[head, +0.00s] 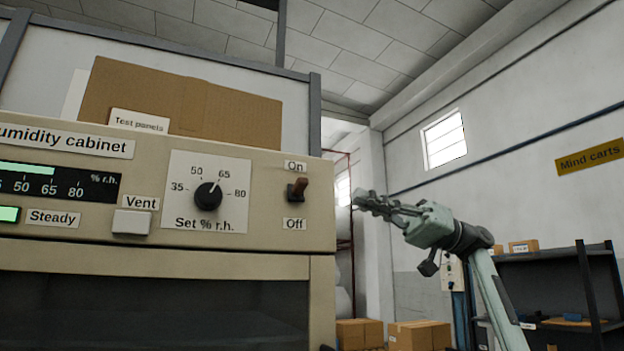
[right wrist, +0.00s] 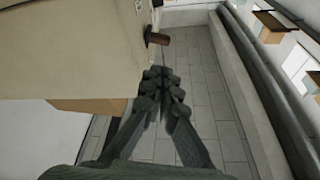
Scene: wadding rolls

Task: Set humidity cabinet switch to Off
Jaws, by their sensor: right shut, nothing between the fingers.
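The beige humidity cabinet (head: 262,240) fills the left of the head view. Its brown toggle switch (head: 298,188) sits at the right of the panel, between the On label (head: 295,165) above and the Off label (head: 294,224) below. The lever sticks out and tilts up toward On. My right gripper (head: 362,200) is shut and empty, to the right of the switch and apart from it. In the right wrist view the gripper (right wrist: 165,75) points toward the cabinet's edge, with the switch (right wrist: 157,38) just beyond its fingertips. My left gripper is not in view.
The panel also has a set dial (head: 208,196), a Vent button (head: 132,222) and a display (head: 55,182). A cardboard box (head: 180,98) stands on top. Cartons (head: 418,335) and a dark shelf (head: 560,255) are behind my right arm. The space right of the cabinet is open.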

